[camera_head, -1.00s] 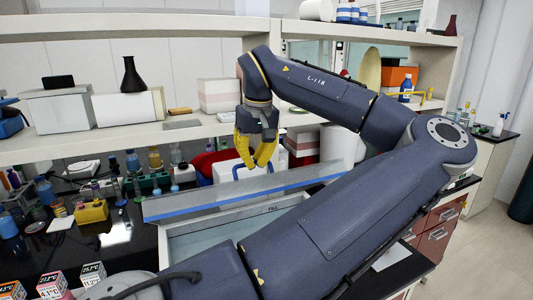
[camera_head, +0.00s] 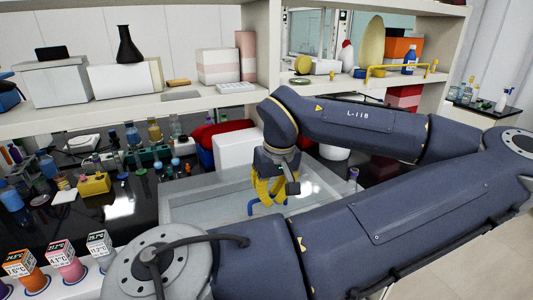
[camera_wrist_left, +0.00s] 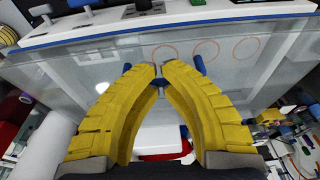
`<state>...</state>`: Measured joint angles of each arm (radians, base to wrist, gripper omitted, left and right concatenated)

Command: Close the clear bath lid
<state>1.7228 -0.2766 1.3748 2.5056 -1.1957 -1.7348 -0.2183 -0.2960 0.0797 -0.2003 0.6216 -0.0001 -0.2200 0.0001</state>
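The clear bath lid (camera_head: 215,197) now lies low and looks nearly flat over the bath in the head view; I cannot tell whether its edge touches the rim all round. Its blue handle (camera_head: 253,207) stands up from the panel. My left gripper (camera_head: 268,200) is at this handle, with its yellow fingers pointing down. In the left wrist view the fingers (camera_wrist_left: 160,68) are closed in on the blue handle (camera_wrist_left: 198,65), with the clear panel (camera_wrist_left: 240,75) spread behind them. My arm hides the bath's near right part. My right gripper is not in view.
A shelf (camera_head: 190,108) with boxes runs behind the bath. A white box (camera_head: 236,147) and a red item stand just behind the lid. Bottles and a yellow block (camera_head: 94,184) crowd the black bench on the left. Labelled colored containers (camera_head: 65,262) stand at front left.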

